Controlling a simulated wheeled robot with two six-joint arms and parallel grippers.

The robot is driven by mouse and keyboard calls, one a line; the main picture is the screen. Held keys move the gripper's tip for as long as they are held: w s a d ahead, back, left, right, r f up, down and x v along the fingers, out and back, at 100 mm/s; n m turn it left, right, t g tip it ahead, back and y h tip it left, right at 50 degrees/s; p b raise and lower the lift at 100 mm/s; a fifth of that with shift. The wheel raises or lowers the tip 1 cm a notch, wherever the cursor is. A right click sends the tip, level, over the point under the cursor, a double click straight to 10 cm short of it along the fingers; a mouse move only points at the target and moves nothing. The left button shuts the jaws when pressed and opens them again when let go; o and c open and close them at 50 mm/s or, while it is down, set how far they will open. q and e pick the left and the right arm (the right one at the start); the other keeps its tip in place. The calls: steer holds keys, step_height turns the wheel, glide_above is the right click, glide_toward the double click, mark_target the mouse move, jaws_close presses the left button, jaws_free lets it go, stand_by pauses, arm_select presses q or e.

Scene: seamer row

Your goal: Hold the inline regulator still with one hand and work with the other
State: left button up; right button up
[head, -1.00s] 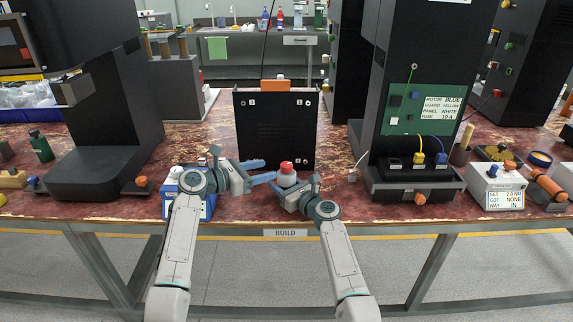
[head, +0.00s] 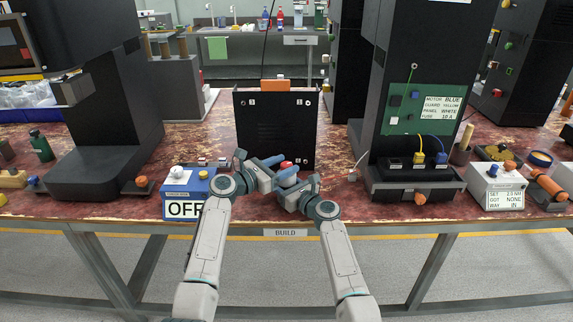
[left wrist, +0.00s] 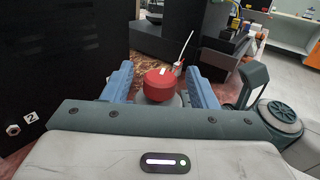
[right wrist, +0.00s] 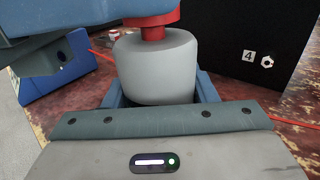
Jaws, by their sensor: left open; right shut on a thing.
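The inline regulator has a grey rounded body (right wrist: 155,68) and a red knob on top (left wrist: 160,84). My right gripper (right wrist: 160,95) is shut on the grey body, one blue finger on each side, near the table's front. My left gripper (left wrist: 160,82) is open, its blue fingers on either side of the red knob with gaps showing. In the head view the red knob (head: 286,165) shows just beyond the left gripper (head: 284,168), and the grey body is mostly hidden by the grippers.
A black panel (head: 275,125) with numbered corners stands right behind the grippers. A black machine (head: 415,180) with yellow and blue plugs stands to the right. A thin red line (right wrist: 290,121) runs along the table.

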arm_select(q)
steer(key=shift+w+d, duration=0.4)
steer(key=shift+d, duration=0.2)
steer(key=c, duration=1)
steer(key=shift+o, duration=0.2)
steer(key=shift+f+m+g+h, duration=0.1)
steer(key=shift+m+g+h, duration=0.7)
steer(key=shift+m+g, duration=0.75)
steer(key=shift+m+g+h, duration=0.8)
steer(key=shift+m+g, duration=0.15)
steer(key=shift+g, duration=1.2)
steer(key=shift+m+g, duration=0.3)
steer(key=shift+g, duration=0.3)
